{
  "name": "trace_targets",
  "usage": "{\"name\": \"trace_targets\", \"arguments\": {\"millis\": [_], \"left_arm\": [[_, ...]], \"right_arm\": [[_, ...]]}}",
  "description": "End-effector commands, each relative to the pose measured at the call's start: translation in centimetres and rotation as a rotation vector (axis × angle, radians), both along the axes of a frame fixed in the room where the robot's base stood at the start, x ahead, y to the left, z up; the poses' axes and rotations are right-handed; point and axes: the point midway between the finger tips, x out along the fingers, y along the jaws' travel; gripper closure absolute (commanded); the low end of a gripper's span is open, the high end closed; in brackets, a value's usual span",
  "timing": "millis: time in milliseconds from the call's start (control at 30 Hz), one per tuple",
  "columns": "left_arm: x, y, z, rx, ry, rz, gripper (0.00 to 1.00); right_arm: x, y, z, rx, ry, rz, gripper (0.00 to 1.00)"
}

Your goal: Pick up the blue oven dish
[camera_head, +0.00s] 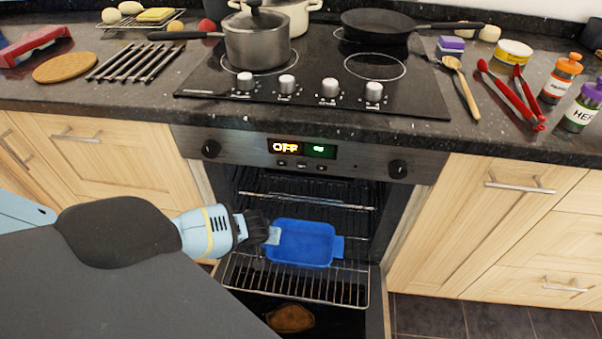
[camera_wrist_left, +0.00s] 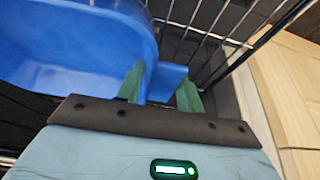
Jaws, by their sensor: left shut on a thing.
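The blue oven dish (camera_head: 303,243) is in the open oven, over the pulled-out wire rack (camera_head: 350,284). Whether it touches the rack is hard to tell. In the head view my left gripper (camera_head: 273,236) reaches in from the left and meets the dish's left end. In the left wrist view the dish (camera_wrist_left: 70,45) fills the upper left, and its tab handle (camera_wrist_left: 168,80) sits between the two green fingers of my left gripper (camera_wrist_left: 160,88). The gripper is shut on that handle. My right gripper is not in view.
The oven (camera_head: 345,157) is open, with another rack (camera_head: 305,200) above the dish and a brown item (camera_head: 290,318) below. The counter's front edge overhangs above. A pot (camera_head: 257,42) and a frying pan (camera_head: 378,26) stand on the hob. Cabinets (camera_head: 500,215) flank the oven.

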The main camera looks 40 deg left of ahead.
Motion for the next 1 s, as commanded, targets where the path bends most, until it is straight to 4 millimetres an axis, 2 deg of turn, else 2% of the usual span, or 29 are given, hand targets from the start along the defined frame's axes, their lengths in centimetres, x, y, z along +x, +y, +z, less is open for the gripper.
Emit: {"name": "trace_targets", "arguments": {"millis": [433,733,1000], "left_arm": [[0.1,0.0,0.5,0.000,-0.002,-0.001,1.00],[0.0,0.1,3.8,0.002,-0.001,-0.001,1.00],[-1.5,-4.9,4.1,-0.007,-0.001,-0.003,1.00]], "right_arm": [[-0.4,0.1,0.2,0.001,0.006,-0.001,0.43],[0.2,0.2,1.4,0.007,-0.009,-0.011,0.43],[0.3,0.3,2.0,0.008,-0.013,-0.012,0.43]]}}
